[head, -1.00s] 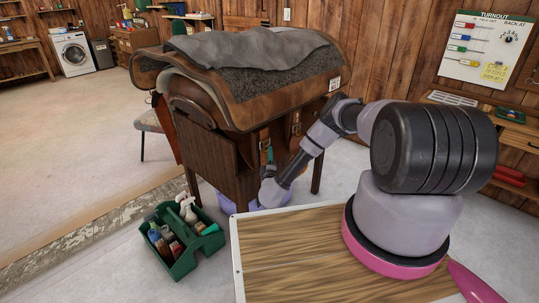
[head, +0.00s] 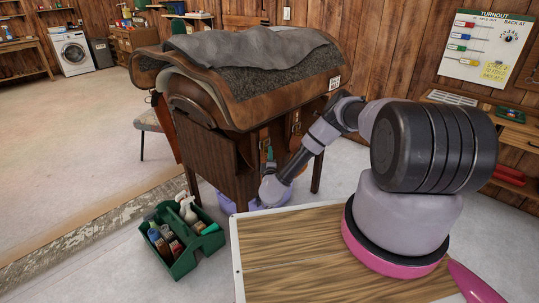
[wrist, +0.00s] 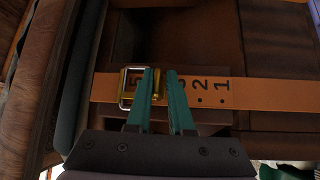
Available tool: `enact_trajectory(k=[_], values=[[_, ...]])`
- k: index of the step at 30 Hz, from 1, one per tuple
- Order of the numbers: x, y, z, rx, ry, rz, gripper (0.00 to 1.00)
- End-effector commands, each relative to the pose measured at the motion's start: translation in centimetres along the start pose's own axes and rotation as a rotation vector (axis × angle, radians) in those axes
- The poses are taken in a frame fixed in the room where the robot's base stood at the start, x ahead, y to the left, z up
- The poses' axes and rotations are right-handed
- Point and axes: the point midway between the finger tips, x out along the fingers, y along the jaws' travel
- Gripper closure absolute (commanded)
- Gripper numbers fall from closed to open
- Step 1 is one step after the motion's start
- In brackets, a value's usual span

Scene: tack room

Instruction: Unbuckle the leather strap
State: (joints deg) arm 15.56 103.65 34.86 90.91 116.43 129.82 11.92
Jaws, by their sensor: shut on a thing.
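The tan leather strap (wrist: 270,95) runs sideways across the dark brown leather in the wrist view. It carries black numbers and small holes. A metal buckle (wrist: 124,88) sits on it at the left, with the 5 showing inside its frame. My gripper (wrist: 161,72) has green fingers across the strap, just right of the buckle. It is shut on the strap, with a small brass-coloured part between the fingers. The fingers hide part of the numbers. In the head view my gripper (head: 269,157) is at the near side of the saddle stand, and the buckle is too small to make out.
The saddle (head: 235,100) rests on a wooden stand (head: 205,155) with a grey cloth (head: 245,47) over it. A green tote (head: 180,262) with bottles stands on the floor at left. A wood-topped surface (head: 290,255) lies in front. Open floor is at far left.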

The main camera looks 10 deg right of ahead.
Motion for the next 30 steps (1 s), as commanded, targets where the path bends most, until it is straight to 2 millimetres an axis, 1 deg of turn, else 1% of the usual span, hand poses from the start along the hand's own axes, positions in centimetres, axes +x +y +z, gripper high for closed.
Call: enact_trajectory(k=[1,8,20,30], values=[[0.3,0.6,-0.1,-0.006,0.004,-0.003,1.00],[-0.1,1.4,0.3,-0.110,0.004,-0.107,1.00],[-0.9,3.3,1.1,-0.376,0.006,-0.368,1.00],[-1.2,5.1,1.5,-0.603,0.004,-0.596,1.00]])
